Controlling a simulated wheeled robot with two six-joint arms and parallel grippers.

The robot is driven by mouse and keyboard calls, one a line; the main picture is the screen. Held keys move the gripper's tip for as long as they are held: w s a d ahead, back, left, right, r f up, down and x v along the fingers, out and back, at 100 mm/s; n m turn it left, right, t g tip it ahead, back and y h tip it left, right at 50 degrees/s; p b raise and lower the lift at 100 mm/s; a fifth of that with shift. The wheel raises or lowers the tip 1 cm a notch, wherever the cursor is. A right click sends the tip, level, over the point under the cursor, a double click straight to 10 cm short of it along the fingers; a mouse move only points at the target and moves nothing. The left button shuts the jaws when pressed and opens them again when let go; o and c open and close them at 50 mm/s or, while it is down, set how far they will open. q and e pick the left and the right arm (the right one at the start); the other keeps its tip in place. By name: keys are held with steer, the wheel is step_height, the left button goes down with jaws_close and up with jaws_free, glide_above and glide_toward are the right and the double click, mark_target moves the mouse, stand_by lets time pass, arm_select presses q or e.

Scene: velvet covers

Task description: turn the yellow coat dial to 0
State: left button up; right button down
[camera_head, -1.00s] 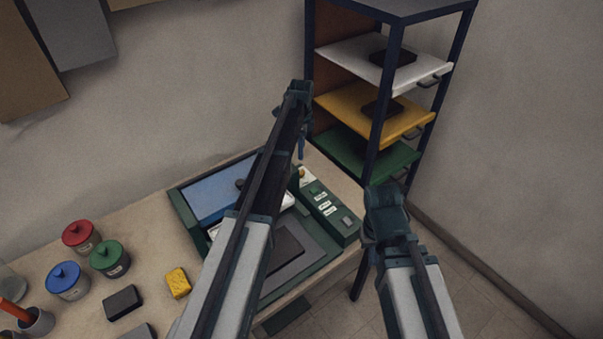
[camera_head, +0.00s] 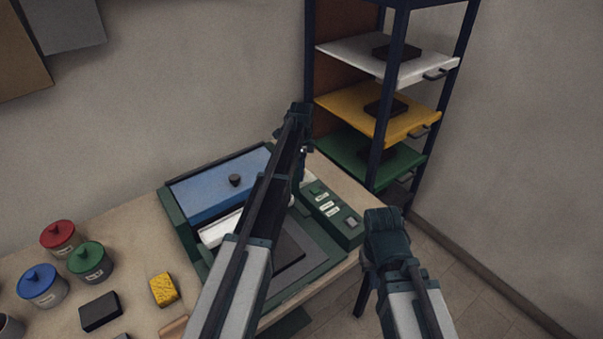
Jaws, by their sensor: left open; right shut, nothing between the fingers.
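The green control box (camera_head: 338,219) runs along the right side of the green press on the table. It carries small white labels and a grey button. The yellow coat dial is not clearly visible; my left arm and gripper cover the far end of the box. My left gripper (camera_head: 301,168) points down over that far end, open, and I cannot tell if it touches anything. My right gripper (camera_head: 384,238) is shut and empty, to the right of the box, past the table's edge. Its fingertips are mostly hidden.
A rack with white (camera_head: 340,48), yellow (camera_head: 345,100) and green (camera_head: 345,148) shelves stands behind right. Red (camera_head: 58,236), green (camera_head: 90,261) and blue (camera_head: 42,285) lidded jars, a yellow sponge (camera_head: 163,289) and a dark block (camera_head: 100,311) lie at left.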

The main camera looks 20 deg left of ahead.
arm_select(q)
jaws_close()
stand_by(0.3)
